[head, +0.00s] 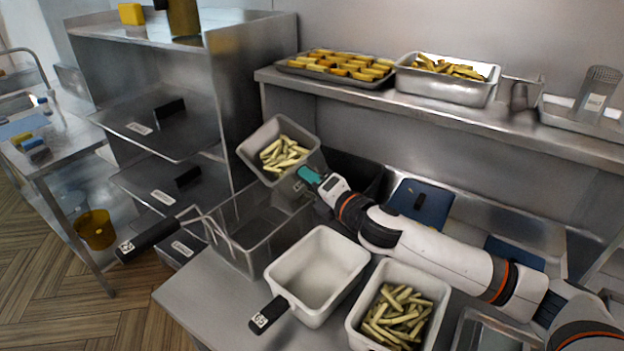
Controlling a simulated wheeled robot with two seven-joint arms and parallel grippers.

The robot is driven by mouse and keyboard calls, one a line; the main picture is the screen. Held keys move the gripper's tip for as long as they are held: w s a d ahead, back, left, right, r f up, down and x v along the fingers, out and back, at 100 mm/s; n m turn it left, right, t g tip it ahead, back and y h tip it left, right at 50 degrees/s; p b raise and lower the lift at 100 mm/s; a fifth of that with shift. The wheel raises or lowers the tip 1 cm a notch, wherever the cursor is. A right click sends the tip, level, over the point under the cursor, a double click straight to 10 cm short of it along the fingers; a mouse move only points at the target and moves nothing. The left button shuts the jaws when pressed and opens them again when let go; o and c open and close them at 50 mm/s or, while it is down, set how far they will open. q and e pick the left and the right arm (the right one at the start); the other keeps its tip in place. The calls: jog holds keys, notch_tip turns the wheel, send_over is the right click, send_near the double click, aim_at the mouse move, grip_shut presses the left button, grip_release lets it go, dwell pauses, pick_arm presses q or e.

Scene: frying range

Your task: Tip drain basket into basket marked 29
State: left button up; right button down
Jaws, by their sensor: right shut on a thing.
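A grey basket (256,141) with pale fries (283,153) in it is held up and tilted at the middle of the head view. My right gripper (309,176), with teal fingertips, is shut on its lower right side. The fries are still inside the basket. Below it stands an open grey basket (262,244) with a long black handle (148,240) whose tag is too small to read. In front, an empty white basket (318,266) has a short black handle (268,315) with a tag that may read 29. My left gripper is out of view.
A white bin of fries (397,310) stands right of the white basket. The shelf above (450,112) carries a tray of golden pieces (338,66), a pan of fries (447,78) and a shaker (596,92). Dark shelves stand at left. The counter's front left corner (200,290) is clear.

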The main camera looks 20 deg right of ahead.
jog(key=n, duration=0.3)
jog(key=a+r+n+p, duration=0.1)
jog(key=shift+s+a, duration=0.1)
jog(key=shift+s, duration=0.1)
jog(key=a+f+n+p, duration=0.1)
jog(key=n, duration=0.1)
jog(key=a+f+n+p, duration=0.1)
jog(key=n+p, duration=0.1)
jog(key=a+n+h+p, duration=0.1)
jog(key=n, duration=0.1)
jog(key=shift+s+a+f+p, duration=0.1)
jog(key=shift+s+f+p, duration=0.15)
jog(key=shift+f+p, duration=0.15)
jog(key=shift+s+a+f+n+p, duration=0.1)
jog(key=shift+a+f+n+p, duration=0.35)
jog(key=shift+n, duration=0.55)
jog(key=shift+a+f+n, duration=0.15)
jog(key=shift+f+n, duration=0.2)
jog(key=shift+n, duration=0.05)
